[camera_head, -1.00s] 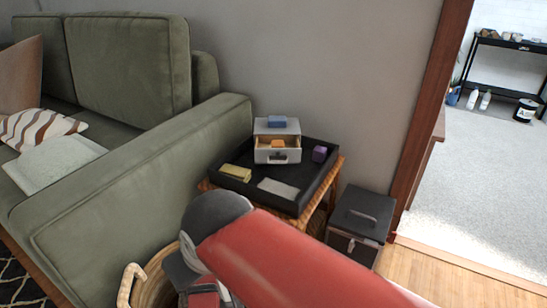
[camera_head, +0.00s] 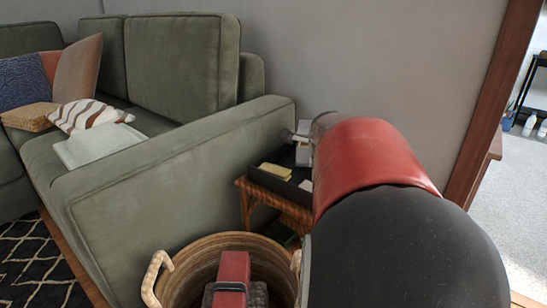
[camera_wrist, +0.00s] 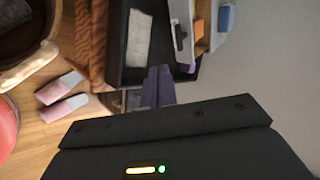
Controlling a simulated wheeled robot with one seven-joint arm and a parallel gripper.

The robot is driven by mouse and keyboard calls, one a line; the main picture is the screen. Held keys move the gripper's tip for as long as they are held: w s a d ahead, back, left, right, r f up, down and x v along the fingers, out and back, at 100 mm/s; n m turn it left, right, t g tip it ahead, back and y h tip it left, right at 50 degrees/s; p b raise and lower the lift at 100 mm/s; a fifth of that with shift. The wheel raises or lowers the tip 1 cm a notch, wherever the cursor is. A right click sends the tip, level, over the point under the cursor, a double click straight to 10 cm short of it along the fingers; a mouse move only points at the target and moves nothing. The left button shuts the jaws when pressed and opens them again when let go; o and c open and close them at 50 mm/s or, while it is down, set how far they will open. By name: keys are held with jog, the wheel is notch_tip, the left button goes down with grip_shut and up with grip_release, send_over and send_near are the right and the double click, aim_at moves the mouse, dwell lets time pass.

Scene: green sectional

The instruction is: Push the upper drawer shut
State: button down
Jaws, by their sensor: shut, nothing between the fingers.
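The upper drawer (camera_wrist: 181,30) of a small pale drawer box stands open in the wrist view, with its dark handle visible. An orange block (camera_wrist: 198,29) lies inside it, and a blue block (camera_wrist: 226,17) is on top of the box. My gripper (camera_wrist: 158,70) is shut and empty, with its dark fingers over the black tray (camera_wrist: 123,76), beside the drawer front and close to the purple block (camera_wrist: 186,68). I cannot tell whether it touches anything. In the head view my arm hides most of the box; a pale sliver (camera_head: 303,155) shows.
The tray sits on a wicker side table (camera_head: 262,205) beside the green sofa (camera_head: 160,190). A basket (camera_head: 205,248) stands in front. In the wrist view, two pink-and-white items (camera_wrist: 62,97) lie on the wooden floor. The wall is close behind the box.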

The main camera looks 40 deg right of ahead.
jog(key=w+d+r+b+x, duration=0.1)
jog(key=r+x, duration=0.1)
jog(key=x, duration=1.1)
jog(key=shift+w+d, duration=0.15)
jog(key=shift+d, duration=0.2)
jog(key=shift+r, duration=0.1)
jog(key=w+d+p, duration=0.3)
jog(key=w+d, duration=0.3)
jog(key=shift+w+d, duration=0.1)
jog(key=shift+w, duration=0.1)
